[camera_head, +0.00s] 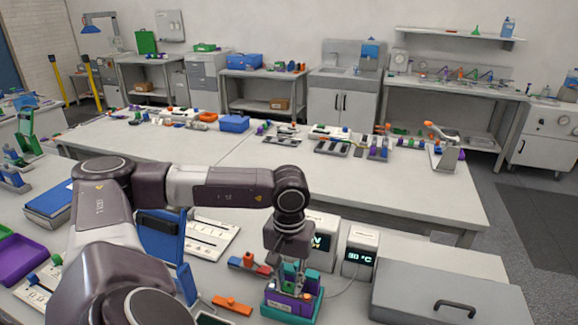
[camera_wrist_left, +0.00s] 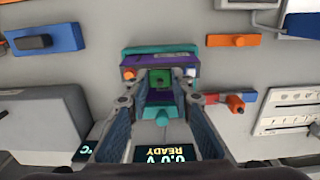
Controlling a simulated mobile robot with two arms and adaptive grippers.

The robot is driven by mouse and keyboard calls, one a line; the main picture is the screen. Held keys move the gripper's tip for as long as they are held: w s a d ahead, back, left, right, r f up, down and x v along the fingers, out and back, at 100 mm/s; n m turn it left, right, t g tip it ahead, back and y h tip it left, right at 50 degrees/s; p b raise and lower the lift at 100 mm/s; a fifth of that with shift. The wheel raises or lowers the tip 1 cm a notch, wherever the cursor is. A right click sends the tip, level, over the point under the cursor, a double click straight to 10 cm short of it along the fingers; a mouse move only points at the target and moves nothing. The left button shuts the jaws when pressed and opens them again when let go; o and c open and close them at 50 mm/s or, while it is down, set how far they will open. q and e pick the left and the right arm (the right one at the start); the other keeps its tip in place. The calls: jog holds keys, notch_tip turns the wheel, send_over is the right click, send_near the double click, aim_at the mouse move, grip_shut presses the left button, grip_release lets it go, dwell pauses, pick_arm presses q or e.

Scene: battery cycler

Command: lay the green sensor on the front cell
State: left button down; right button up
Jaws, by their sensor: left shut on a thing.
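My left gripper (camera_head: 293,280) points down over a purple and teal cell holder (camera_head: 290,309) on the near bench. In the left wrist view its fingers (camera_wrist_left: 160,88) are shut on the small green sensor (camera_wrist_left: 160,77), which shows between the fingertips. The holder also shows in that view (camera_wrist_left: 150,50), just beyond and below the fingertips. The front cell cannot be made out clearly, as the fingers and sensor cover the middle of the holder. I cannot tell whether the sensor touches a cell. My right gripper is not in view.
A display box reading 30 °C (camera_head: 361,251) and the cycler with a lit screen (camera_wrist_left: 165,158) stand close by. A large grey lidded box (camera_head: 440,290) fills the right. Orange (camera_head: 232,305) and red-blue (camera_head: 249,264) pieces lie left of the holder.

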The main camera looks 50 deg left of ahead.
pick_arm(q)
jog(key=shift+b, duration=0.3)
dwell(0.5)
jog(key=shift+f+b, duration=0.6)
dwell(0.5)
jog(key=c, duration=1.6)
grip_release()
jog(key=shift+r, duration=0.25)
notch_tip(320, 180, up, 12)
jog(key=shift+f, duration=0.2)
